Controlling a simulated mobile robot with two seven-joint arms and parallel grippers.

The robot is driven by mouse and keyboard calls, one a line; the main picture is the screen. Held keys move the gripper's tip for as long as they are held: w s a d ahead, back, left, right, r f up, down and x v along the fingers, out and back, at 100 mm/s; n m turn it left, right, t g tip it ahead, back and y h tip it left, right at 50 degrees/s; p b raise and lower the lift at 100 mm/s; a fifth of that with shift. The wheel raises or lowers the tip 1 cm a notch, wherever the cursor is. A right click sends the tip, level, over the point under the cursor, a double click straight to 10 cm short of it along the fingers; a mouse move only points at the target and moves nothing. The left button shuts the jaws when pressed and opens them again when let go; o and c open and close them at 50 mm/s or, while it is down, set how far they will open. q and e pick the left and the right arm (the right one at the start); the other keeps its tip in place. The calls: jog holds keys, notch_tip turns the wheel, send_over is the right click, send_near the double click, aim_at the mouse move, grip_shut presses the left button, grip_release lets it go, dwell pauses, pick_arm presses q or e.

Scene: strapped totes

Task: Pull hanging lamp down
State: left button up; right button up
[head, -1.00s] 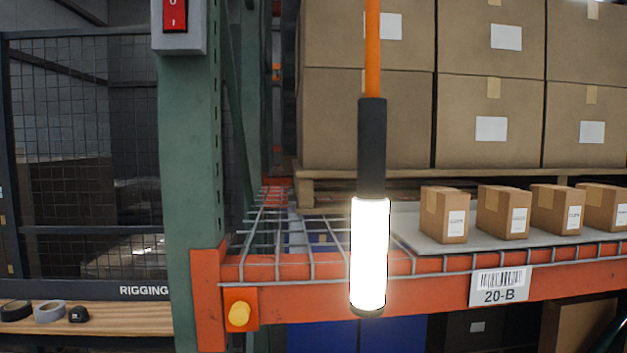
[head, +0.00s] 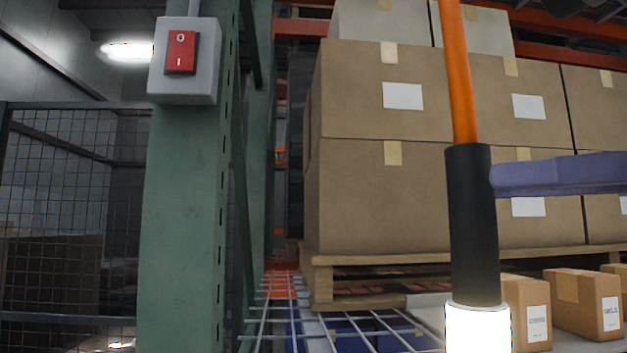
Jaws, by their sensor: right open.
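The hanging lamp has a black handle (head: 471,225) and a glowing white tube (head: 478,330), which the bottom edge of the head view cuts off. It hangs upright from an orange cord (head: 457,70) right of the middle. My right gripper (head: 497,178) comes in from the right edge as a purple-blue finger, its tip at the right side of the handle's upper part. It is open. I cannot tell whether the finger touches the handle, and its other finger is not clearly visible. My left gripper is not in view.
A green rack post (head: 185,230) carries a grey box with a red switch (head: 180,52). Large cartons (head: 380,200) stand on a wooden pallet (head: 322,285) behind the lamp. Small cartons (head: 583,303) sit at lower right. Wire mesh decking (head: 290,312) lies below; a mesh fence (head: 70,220) is at left.

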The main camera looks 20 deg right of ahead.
jog(key=p+x, duration=0.2)
jog(key=x, duration=0.4)
jog(key=shift+r, duration=0.15)
jog(key=shift+w+a, duration=0.4)
jog(key=shift+w, duration=0.05)
grip_shut()
dwell(0.8)
